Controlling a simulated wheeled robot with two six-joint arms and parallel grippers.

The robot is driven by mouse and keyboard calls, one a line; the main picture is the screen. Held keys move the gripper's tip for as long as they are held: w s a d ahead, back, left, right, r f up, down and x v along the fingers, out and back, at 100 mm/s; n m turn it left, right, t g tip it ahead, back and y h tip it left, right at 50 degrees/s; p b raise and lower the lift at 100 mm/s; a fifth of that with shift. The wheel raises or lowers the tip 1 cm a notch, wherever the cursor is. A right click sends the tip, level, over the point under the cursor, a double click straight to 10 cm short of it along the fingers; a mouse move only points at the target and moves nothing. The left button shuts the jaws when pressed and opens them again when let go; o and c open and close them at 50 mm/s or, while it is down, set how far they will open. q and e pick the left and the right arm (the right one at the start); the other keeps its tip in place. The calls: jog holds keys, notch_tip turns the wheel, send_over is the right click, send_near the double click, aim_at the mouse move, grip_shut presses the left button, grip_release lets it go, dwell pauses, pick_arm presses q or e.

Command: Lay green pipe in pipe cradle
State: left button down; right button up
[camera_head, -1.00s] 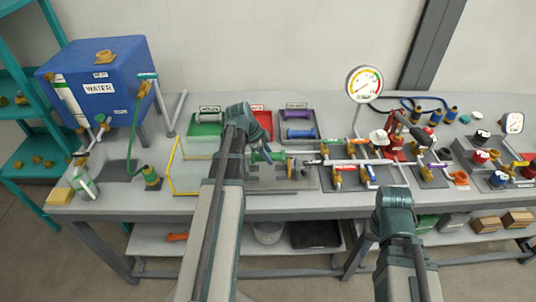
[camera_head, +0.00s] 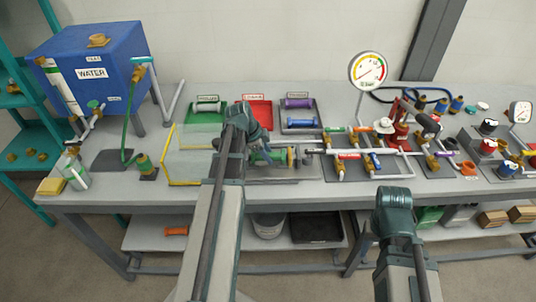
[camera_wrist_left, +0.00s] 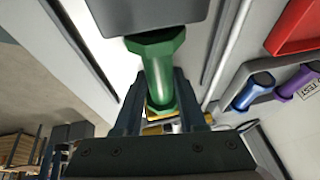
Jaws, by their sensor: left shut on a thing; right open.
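My left gripper (camera_wrist_left: 160,112) is shut on the green pipe (camera_wrist_left: 158,72), which shows between its two fingers with a hexagonal end beyond them. In the head view my left wrist (camera_head: 241,118) hides these fingers, and part of the green pipe (camera_head: 268,155) shows just right of it, over a grey plate on the bench. Small upright parts stand at this plate; the cradle is mostly hidden by my arm, and I cannot tell whether the pipe touches it. My right gripper (camera_head: 393,205) is in front of the bench, apart from everything; its fingers are hidden.
Behind are a green tray (camera_head: 207,118), a red tray (camera_head: 262,112) and a grey tray (camera_head: 299,128) with purple and blue pipes. A yellow-edged clear panel (camera_head: 172,160) stands left of my wrist. Valve pipework (camera_head: 350,150) and a gauge (camera_head: 368,70) are to the right.

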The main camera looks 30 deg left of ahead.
pick_arm(q)
jog(key=shift+f+b, duration=0.25)
jog(key=shift+b, duration=0.05)
dwell(0.5)
jog(key=shift+c, duration=2)
grip_release()
jog(key=shift+s+r, duration=0.1)
jog(key=shift+r, duration=0.05)
jog(key=p+v, duration=1.2)
jog(key=v, duration=0.1)
jog(key=shift+r+p, duration=0.25)
jog(key=shift+p, duration=0.1)
jog(key=shift+s+a, duration=0.1)
